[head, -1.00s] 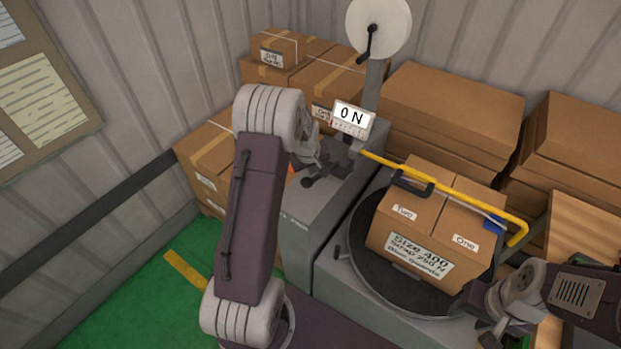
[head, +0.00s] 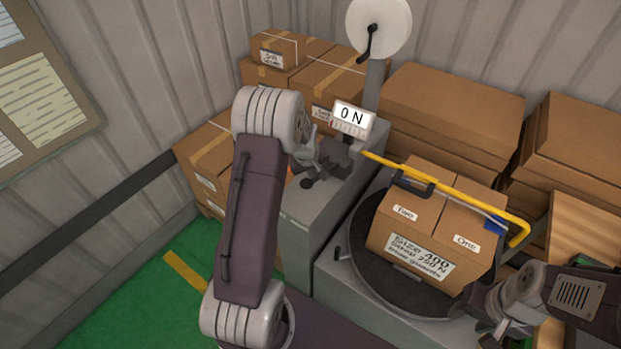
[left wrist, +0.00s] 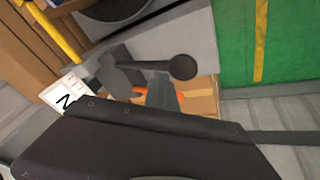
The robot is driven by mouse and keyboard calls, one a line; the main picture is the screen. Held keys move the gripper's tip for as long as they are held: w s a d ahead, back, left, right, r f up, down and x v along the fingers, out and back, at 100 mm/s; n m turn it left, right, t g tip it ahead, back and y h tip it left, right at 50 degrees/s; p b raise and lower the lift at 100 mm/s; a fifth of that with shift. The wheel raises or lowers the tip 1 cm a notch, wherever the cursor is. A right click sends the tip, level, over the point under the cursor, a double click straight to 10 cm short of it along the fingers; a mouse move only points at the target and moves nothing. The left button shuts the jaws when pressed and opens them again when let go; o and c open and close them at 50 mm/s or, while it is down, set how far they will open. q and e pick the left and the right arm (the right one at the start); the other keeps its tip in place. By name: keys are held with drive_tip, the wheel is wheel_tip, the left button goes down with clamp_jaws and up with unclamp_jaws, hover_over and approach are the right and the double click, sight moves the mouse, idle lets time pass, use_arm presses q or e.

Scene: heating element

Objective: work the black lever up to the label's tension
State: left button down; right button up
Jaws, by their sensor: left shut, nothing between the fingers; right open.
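The black lever (head: 307,183) has a round knob and sits on the grey strapping machine (head: 312,222). It also shows in the left wrist view (left wrist: 183,67), its bar running left from the knob. My left gripper (head: 326,163) is shut and empty, close beside the lever; I cannot tell whether they touch. The tension display (head: 351,116) reads 0 N. The label (head: 420,257) on the carton (head: 450,222) reads Size 400 with a strap figure in N that is too blurred to trust. My right gripper (head: 487,322) is open, low at the right by the turntable.
The carton stands on a round black turntable (head: 362,262). A yellow bar (head: 462,186) passes over it, with a black handle and a blue part. A white reel with a black crank (head: 378,25) stands behind. Stacked cartons (head: 450,100) fill the back. Green floor is clear at lower left.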

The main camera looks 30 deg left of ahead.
sight(309, 181)
use_arm(q)
drive_tip(key=shift+s+f+b, duration=0.4)
drive_tip(key=shift+f+b, duration=0.4)
drive_tip(key=shift+f, duration=0.2)
drive_tip(key=shift+s+f+b, duration=0.45)
drive_tip(key=shift+f+b, duration=0.4)
drive_tip(key=shift+f, duration=0.15)
drive_tip(key=shift+s+f+b, duration=0.4)
drive_tip(key=shift+f+b, duration=0.4)
drive_tip(key=shift+f, duration=0.2)
idle(2.5)
drive_tip(key=r+p, duration=0.1)
drive_tip(key=w+r+p, duration=0.1)
drive_tip(key=r+p, duration=0.1)
drive_tip(key=shift+w+r+p, duration=0.25)
drive_tip(key=shift+r+p, duration=0.35)
drive_tip(key=shift+p, duration=0.05)
drive_tip(key=shift+w+r+p, duration=0.25)
drive_tip(key=shift+r+p, duration=0.4)
drive_tip(key=shift+p, duration=0.05)
drive_tip(key=shift+w+r+p, duration=0.25)
drive_tip(key=shift+r+p, duration=0.35)
drive_tip(key=shift+p, duration=0.05)
drive_tip(key=shift+r+p, duration=0.35)
drive_tip(key=shift+r, duration=0.15)
drive_tip(key=shift+w+f, duration=0.1)
drive_tip(key=shift+w, duration=0.05)
